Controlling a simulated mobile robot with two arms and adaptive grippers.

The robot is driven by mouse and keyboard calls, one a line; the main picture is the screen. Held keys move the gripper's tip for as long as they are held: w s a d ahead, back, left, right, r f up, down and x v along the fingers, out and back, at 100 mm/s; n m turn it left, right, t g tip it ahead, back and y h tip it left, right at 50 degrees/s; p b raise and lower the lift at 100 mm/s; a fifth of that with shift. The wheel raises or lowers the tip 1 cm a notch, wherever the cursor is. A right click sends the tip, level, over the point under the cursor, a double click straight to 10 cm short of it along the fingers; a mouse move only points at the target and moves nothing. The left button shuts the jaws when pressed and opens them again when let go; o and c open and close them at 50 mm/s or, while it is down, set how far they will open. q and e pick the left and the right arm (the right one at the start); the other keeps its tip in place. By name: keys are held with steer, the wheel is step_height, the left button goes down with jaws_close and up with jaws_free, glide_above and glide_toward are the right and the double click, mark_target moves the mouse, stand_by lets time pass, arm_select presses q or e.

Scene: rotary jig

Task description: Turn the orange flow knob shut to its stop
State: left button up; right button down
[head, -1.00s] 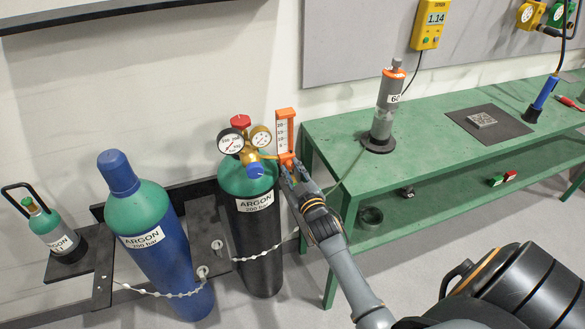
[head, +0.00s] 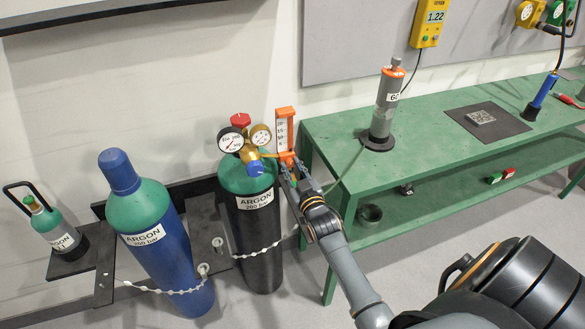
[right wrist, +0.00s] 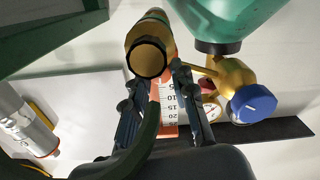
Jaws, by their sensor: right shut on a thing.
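The flowmeter (head: 285,130), with an orange frame and a white scale, stands upright on the brass regulator (head: 252,156) of the black argon cylinder (head: 259,235). My right gripper (head: 289,172) is at the flowmeter's lower end, shut on the orange flow knob, which its fingers mostly hide. In the right wrist view, the gripper's two dark fingers (right wrist: 155,100) stand either side of the flowmeter scale (right wrist: 168,100), with a round brass fitting (right wrist: 149,58) beyond. The knob's turn angle cannot be made out. My left gripper is not in view.
The regulator's blue knob (head: 254,168) and two gauges are close left of my gripper. A blue argon cylinder (head: 150,240) stands further left, chained. A green bench (head: 340,135) is close on the right. A yellow meter (head: 431,22) on the wall reads 1.22.

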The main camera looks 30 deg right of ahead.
steer(key=c, duration=1.1)
jaws_free()
steer(key=shift+f, duration=0.1)
steer(key=v, duration=1.2)
